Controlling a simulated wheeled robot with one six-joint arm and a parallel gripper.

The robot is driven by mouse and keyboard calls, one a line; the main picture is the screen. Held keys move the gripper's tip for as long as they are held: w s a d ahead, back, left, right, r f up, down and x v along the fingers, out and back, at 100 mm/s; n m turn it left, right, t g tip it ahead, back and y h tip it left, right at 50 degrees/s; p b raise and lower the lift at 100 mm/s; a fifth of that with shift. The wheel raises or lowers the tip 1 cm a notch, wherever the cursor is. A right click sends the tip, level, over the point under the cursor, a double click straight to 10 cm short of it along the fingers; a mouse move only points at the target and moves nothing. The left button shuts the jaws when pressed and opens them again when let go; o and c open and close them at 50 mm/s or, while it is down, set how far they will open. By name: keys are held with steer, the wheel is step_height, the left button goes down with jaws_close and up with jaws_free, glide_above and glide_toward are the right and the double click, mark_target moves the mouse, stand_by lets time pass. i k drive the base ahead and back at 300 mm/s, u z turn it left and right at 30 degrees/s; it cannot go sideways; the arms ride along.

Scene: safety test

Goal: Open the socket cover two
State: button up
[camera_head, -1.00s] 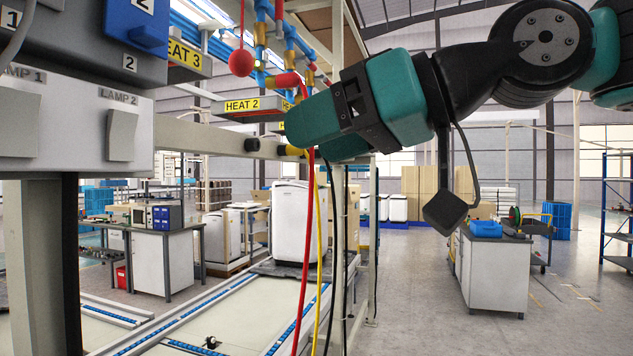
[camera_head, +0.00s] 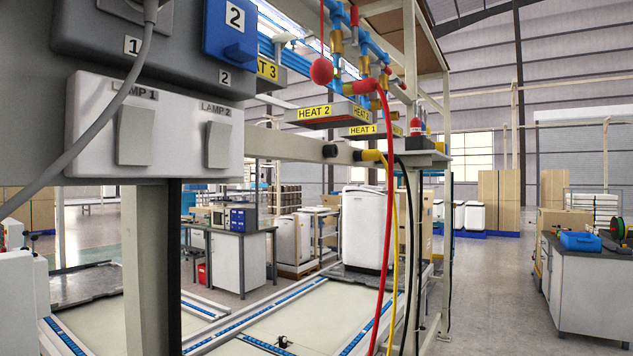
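The socket box (camera_head: 188,72) is a dark grey panel at the upper left, cut off by the top edge. Socket cover two (camera_head: 228,38) is a blue flap with a white "2" label; it looks shut over its socket. A second "2" label (camera_head: 224,79) is on the grey panel just below it. Socket one has a grey plug and cable (camera_head: 107,109) coming from it, with a "1" label (camera_head: 132,45) beside it. My gripper is not in view.
A white panel with LAMP 1 (camera_head: 136,135) and LAMP 2 (camera_head: 219,145) switches is below the sockets. HEAT signs, pipes and a red ball (camera_head: 321,71) hang to the right. A red hose (camera_head: 388,220) hangs farther right. Open floor (camera_head: 495,300) lies at the right.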

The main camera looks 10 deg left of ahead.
mark_target(231, 26)
steer(key=u, duration=0.95)
